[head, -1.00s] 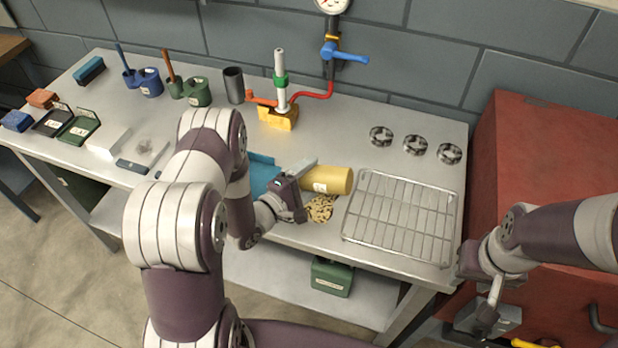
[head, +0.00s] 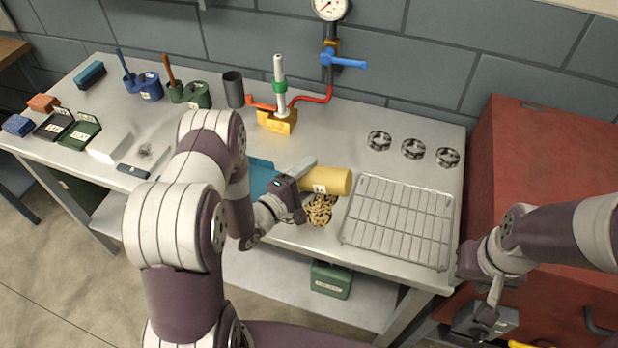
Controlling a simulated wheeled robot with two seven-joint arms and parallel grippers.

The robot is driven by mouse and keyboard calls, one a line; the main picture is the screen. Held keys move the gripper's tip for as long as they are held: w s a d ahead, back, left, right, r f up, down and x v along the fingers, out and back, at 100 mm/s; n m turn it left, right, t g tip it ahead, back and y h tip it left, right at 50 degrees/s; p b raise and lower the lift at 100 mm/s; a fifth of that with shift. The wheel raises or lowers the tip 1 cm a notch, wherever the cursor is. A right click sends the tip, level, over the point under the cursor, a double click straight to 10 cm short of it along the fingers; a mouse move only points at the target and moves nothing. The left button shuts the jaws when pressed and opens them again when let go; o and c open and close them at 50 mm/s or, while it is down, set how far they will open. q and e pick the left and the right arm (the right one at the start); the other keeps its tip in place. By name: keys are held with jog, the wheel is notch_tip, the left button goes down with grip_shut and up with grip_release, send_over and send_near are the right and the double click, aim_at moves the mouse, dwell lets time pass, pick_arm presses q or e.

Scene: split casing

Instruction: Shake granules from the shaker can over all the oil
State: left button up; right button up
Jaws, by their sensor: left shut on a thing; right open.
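The yellow shaker can (head: 328,181) lies tilted on its side in the air, low above the bench. My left gripper (head: 302,190) is shut on it from the left side. Tan granules (head: 320,210) lie in a patch on the bench below the can. No bare oil shows around the patch; the can and gripper hide part of that spot. My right gripper (head: 484,322) is open and empty, in front of the red cabinet at the right, away from the bench top.
A wire rack (head: 398,220) lies just right of the granules. Several other items stand on the bench (head: 345,140): three metal rings (head: 413,149), a yellow valve block (head: 277,122), a blue tray (head: 262,172) beside my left arm. A red cabinet (head: 540,150) stands at the right.

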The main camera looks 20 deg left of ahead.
pick_arm(q)
notch_tip(320, 180, up, 9)
jog(key=p, duration=0.7)
jog(key=shift+r+m+p, duration=0.3)
jog(key=shift+p, duration=0.25)
jog(key=r+m+y+p, duration=0.1)
jog(key=m+p, duration=0.1)
jog(key=m+g+p, duration=0.1)
jog(key=p, duration=0.1)
jog(key=shift+r+m+y, duration=0.35)
jog(key=shift+m+y, duration=0.05)
jog(key=shift+f+m+g+y, duration=0.1)
jog(key=shift+m+g+y, duration=0.25)
jog(key=shift+m, duration=0.25)
jog(key=r+m+y+p, duration=0.1)
jog(key=m+p, duration=0.1)
jog(key=shift+d+r+y+p, duration=0.1)
jog(key=shift+r+y+p, duration=0.15)
jog(key=shift+r+p, duration=0.1)
jog(key=shift+m+g+y, duration=0.25)
jog(key=shift+m+y, duration=0.25)
jog(key=shift+m, duration=0.2)
jog(key=shift+m+y, duration=0.4)
jog(key=shift+m, duration=0.1)
notch_tip(320, 180, up, 2)
jog(key=m+y+p, duration=0.1)
jog(key=m+y, duration=0.2)
jog(key=m, duration=0.1)
jog(key=shift+m, duration=0.3)
